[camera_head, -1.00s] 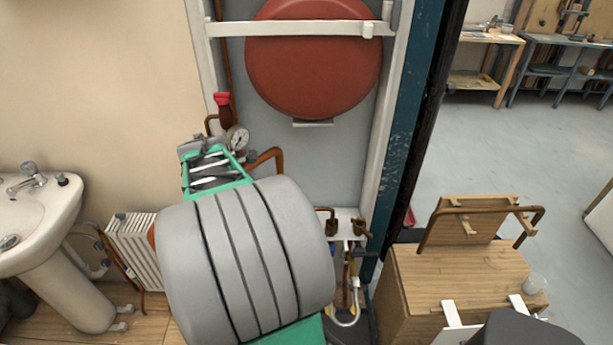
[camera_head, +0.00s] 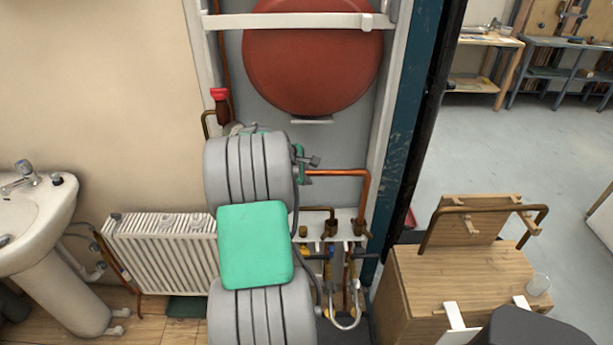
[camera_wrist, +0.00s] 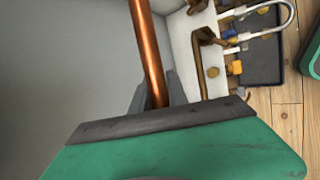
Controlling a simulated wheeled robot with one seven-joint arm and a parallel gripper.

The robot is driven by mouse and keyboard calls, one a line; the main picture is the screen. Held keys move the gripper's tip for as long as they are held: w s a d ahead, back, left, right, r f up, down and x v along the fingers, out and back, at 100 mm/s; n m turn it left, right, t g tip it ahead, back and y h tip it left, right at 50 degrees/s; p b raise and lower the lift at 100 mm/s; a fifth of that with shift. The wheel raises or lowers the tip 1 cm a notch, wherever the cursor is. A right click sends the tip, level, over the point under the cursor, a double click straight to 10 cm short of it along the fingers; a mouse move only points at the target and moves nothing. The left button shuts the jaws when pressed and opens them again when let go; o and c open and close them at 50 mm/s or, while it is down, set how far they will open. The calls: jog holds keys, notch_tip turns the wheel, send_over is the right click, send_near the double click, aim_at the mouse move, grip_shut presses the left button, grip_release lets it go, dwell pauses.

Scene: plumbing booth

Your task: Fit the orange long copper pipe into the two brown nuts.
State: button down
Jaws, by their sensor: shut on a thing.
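The orange copper pipe (camera_head: 340,172) runs right from my gripper (camera_head: 308,172) in the head view, then bends down toward the white bracket. In the wrist view the pipe (camera_wrist: 147,45) is between the two dark fingers of my gripper (camera_wrist: 160,97), which is shut on it. Two brown nut-like fittings, one on the left (camera_head: 330,229) and one on the right (camera_head: 358,228), sit at the bracket. A brown fitting also shows in the wrist view (camera_wrist: 207,38). The pipe's lower end is near the right fitting; I cannot tell if they touch.
A red round tank (camera_head: 312,60) hangs above. A white radiator (camera_head: 160,250) and a sink (camera_head: 30,215) are at left. Valves and a curved white hose (camera_head: 345,322) are below the bracket. A blue post (camera_head: 400,110) borders the right, with a wooden box (camera_head: 440,275) beyond.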

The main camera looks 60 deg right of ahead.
jog(key=shift+f+b, duration=1.1)
jog(key=shift+f, duration=0.9)
jog(key=c, duration=1.2)
grip_release()
jog(key=shift+a+f, duration=0.1)
